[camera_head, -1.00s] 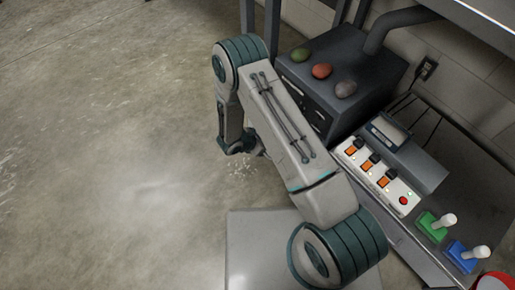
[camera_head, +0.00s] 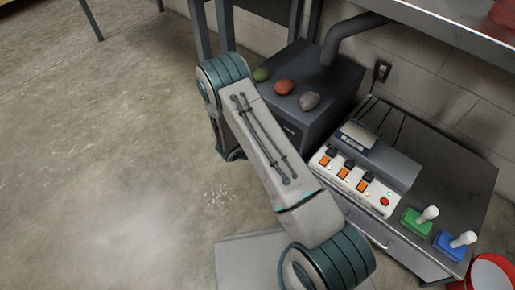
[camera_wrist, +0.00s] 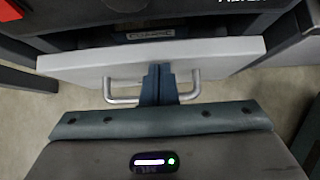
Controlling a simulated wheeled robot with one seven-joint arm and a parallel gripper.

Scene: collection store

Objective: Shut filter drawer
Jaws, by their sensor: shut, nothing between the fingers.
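The filter drawer has a pale grey front (camera_wrist: 85,65) with a metal bar handle (camera_wrist: 192,88), seen in the wrist view. A dark gap lies behind the front's top edge, with a small blue-edged label (camera_wrist: 150,36) inside, so the drawer stands partly out. My gripper (camera_wrist: 158,70) is shut and empty, its blue-grey fingertips at the middle of the front, between the handle's two ends. I cannot tell whether they touch it. In the head view the drawer and fingers are hidden behind my arm; the dark cabinet (camera_head: 318,120) shows beyond it.
Three egg-shaped lumps, green (camera_head: 261,74), red (camera_head: 284,87) and grey (camera_head: 309,101), lie on the cabinet. Beside it, a bench holds a switch panel (camera_head: 352,183) and green (camera_head: 416,222) and blue (camera_head: 455,245) based objects. A red bucket (camera_head: 490,270) stands lower right. Floor at left is clear.

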